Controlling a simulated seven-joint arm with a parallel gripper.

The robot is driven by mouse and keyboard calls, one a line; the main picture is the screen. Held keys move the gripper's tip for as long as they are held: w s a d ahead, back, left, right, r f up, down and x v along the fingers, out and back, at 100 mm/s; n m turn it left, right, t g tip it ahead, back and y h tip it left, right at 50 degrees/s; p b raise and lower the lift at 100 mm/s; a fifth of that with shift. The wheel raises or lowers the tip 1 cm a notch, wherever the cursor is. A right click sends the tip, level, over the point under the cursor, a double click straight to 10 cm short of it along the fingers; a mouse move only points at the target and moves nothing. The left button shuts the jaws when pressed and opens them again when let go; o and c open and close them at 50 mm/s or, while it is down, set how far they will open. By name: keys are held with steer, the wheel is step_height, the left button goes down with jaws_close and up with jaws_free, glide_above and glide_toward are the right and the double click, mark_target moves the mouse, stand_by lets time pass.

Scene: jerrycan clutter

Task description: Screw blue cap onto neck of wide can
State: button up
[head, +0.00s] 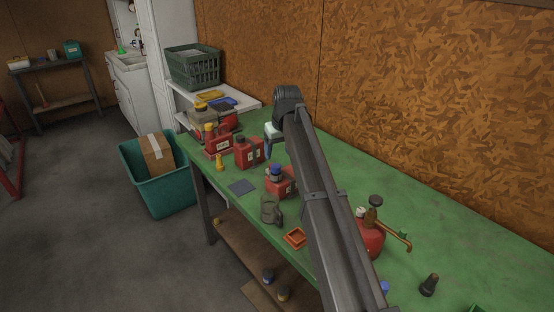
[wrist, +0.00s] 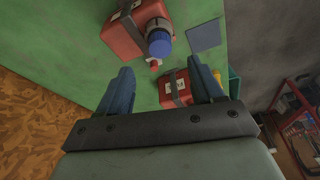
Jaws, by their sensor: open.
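A red can (head: 285,190) stands on the green workbench, with a blue cap (head: 275,169) at its neck. In the wrist view the same can (wrist: 122,38) is at the top, and the blue cap (wrist: 159,45) sits over a pale collar. I cannot tell how tightly it is seated. My gripper (head: 274,148) is above the bench behind this can, open and empty. In the wrist view its two dark blue fingers (wrist: 161,82) are apart, clear of the cap. Another red can (wrist: 172,86) shows beyond and between them; it is also in the head view (head: 247,154).
More red cans (head: 216,142), one yellow-capped, stand farther along the bench. A grey mug (head: 270,211), orange tray (head: 295,238) and dark flat square (head: 241,187) lie near the front edge. A red pump can (head: 371,240) is right of my arm. A teal bin (head: 164,198) stands on the floor.

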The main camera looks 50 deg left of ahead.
steer(key=v, duration=0.6)
steer(key=shift+d+r, duration=0.15)
steer(key=shift+r, duration=0.25)
steer(key=shift+s, duration=0.1)
